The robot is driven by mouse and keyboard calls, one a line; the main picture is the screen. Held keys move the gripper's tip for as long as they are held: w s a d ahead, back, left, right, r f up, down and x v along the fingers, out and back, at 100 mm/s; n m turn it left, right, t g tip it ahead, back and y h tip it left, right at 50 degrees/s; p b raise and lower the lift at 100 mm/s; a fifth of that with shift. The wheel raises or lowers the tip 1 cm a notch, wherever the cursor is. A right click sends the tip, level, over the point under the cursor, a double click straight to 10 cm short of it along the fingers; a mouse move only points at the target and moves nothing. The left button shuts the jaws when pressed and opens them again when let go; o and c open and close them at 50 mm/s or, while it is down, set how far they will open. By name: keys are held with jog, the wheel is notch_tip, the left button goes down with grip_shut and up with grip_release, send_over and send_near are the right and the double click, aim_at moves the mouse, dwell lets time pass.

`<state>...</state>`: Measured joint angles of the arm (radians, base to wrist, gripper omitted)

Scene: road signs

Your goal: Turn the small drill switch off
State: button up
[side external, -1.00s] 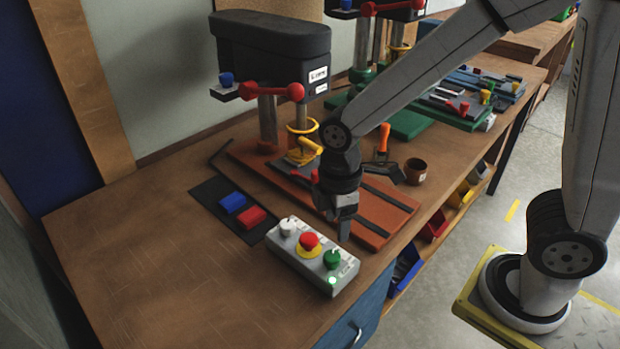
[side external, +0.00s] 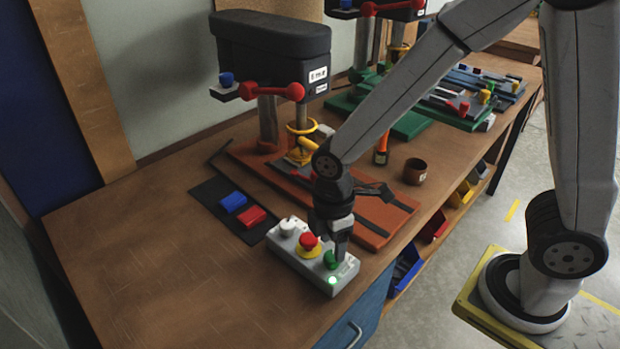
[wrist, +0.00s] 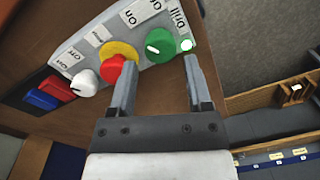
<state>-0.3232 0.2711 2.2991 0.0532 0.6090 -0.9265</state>
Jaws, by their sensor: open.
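A grey control box (side external: 312,264) lies near the bench's front edge. It carries a white knob (side external: 287,228), a red button (side external: 308,242) on a yellow base, and a green knob (side external: 331,260). In the wrist view the green knob (wrist: 159,45) has a white pointer mark and a "Drill" label beside it. A small green lamp (wrist: 187,45) at that end is lit. My gripper (side external: 333,250) is just above the green knob. In the wrist view my gripper (wrist: 160,75) is open, its fingertips either side of the knob's near edge; contact is not clear.
A drill press with a black head (side external: 270,47) and a red-brown base (side external: 370,232) stands behind the box. A dark mat (side external: 206,192) holds blue and red blocks. A brown cup (side external: 415,171) stands to the right. The bench's front left is clear.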

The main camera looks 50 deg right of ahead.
aim_at(332, 255)
jog(key=shift+s+f, duration=0.1)
jog(key=shift+f, duration=1.5)
grip_shut()
jog(key=shift+m, duration=0.4)
jog(key=m, duration=1.1)
jog(key=shift+t, duration=0.3)
